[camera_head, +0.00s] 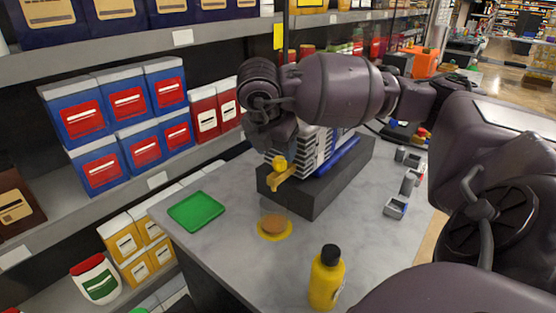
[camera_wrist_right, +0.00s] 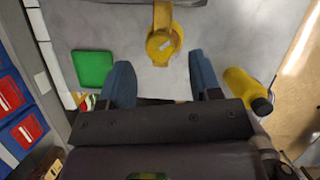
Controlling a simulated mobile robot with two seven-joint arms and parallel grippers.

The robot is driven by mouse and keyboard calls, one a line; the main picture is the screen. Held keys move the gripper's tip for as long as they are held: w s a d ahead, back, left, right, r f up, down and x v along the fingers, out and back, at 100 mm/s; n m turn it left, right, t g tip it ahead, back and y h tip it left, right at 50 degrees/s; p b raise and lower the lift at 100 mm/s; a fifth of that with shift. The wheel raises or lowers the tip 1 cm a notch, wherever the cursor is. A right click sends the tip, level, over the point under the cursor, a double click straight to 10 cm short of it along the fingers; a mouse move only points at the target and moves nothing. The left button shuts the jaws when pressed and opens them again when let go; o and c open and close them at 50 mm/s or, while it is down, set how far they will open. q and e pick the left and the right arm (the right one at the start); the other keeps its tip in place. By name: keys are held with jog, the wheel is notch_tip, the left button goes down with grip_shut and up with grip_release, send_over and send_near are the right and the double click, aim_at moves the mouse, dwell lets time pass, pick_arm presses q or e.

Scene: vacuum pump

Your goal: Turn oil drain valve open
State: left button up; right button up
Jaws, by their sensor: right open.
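The vacuum pump (camera_head: 311,190), a dark block with a light ribbed body on top, stands on the grey table. Its yellow oil drain valve (camera_head: 280,174) sticks out at the near left end of the pump. My right gripper (camera_head: 270,137) is above the valve, and my arm hides part of the pump. In the right wrist view, the fingers of my right gripper (camera_wrist_right: 163,79) are apart with nothing between them. The yellow valve (camera_wrist_right: 162,18) lies beyond the fingertips there, about in line with the gap. My left gripper is not in view.
A green tray (camera_head: 196,211), a brown disc (camera_head: 272,223) on a yellow base, and a yellow bottle (camera_head: 325,279) with a black cap are on the table (camera_head: 235,270). Small grey fixtures (camera_head: 396,207) stand at the right edge. Stocked shelves (camera_head: 60,205) run along the left.

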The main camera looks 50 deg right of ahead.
aim_at(279, 159)
jog(key=shift+x, duration=2.1)
jog(key=c, duration=0.9)
